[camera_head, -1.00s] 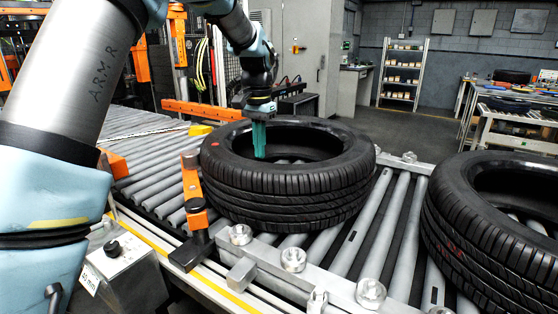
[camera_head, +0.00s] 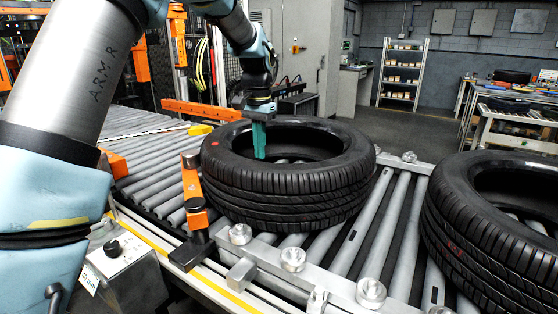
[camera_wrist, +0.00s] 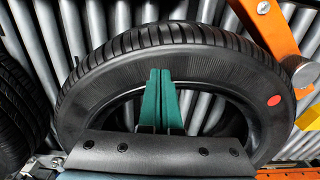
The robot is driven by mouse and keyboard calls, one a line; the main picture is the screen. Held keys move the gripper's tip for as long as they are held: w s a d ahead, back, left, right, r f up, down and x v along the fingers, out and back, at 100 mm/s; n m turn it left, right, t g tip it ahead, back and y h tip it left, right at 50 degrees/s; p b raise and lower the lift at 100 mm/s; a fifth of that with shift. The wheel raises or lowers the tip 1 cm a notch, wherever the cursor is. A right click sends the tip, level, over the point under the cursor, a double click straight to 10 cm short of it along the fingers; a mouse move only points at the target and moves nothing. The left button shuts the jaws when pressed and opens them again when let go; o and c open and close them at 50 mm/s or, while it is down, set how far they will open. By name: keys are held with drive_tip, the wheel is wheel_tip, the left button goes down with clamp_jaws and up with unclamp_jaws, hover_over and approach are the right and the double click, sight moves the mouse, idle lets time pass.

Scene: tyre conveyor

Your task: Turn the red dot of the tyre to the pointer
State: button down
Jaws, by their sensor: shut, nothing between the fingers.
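The black tyre (camera_head: 300,180) lies flat on the rollers. In the wrist view the dot (camera_wrist: 274,100) is at the right of the tyre, below the orange post (camera_wrist: 268,25). My gripper (camera_head: 259,156) has its green fingers together and empty, reaching down into the tyre's opening near its left inner edge. The fingers also show in the wrist view (camera_wrist: 160,72), in front of the inner rim. Whether they touch it, I cannot tell.
A second tyre (camera_head: 500,225) lies at the right on the rollers (camera_head: 362,225). A rail with round metal guide wheels (camera_head: 292,259) runs along the near side. A control box (camera_head: 120,270) stands at the lower left. Bare rollers lie left of the tyre.

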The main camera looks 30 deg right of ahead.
sight(243, 162)
drive_tip(key=shift+f, duration=0.3)
drive_tip(key=shift+f+b, duration=0.45)
drive_tip(key=shift+f, duration=0.25)
drive_tip(key=shift+f, duration=0.2)
drive_tip(key=shift+a, duration=0.1)
drive_tip(key=shift+w+a+f+p, duration=0.2)
drive_tip(key=shift+w+a+p, duration=0.05)
drive_tip(key=shift+w+a, duration=0.6)
drive_tip(key=shift+w+a+f+p, duration=0.15)
drive_tip(key=shift+w+a+p, duration=0.05)
drive_tip(key=shift+w+a, duration=0.65)
drive_tip(key=shift+d, duration=0.1)
drive_tip(key=shift+r, duration=0.1)
wheel_tip(243, 162, up, 8)
drive_tip(key=p, duration=0.6)
drive_tip(key=shift+d+r+p, duration=0.15)
drive_tip(key=shift+d+p, duration=0.1)
drive_tip(key=shift+p, duration=0.05)
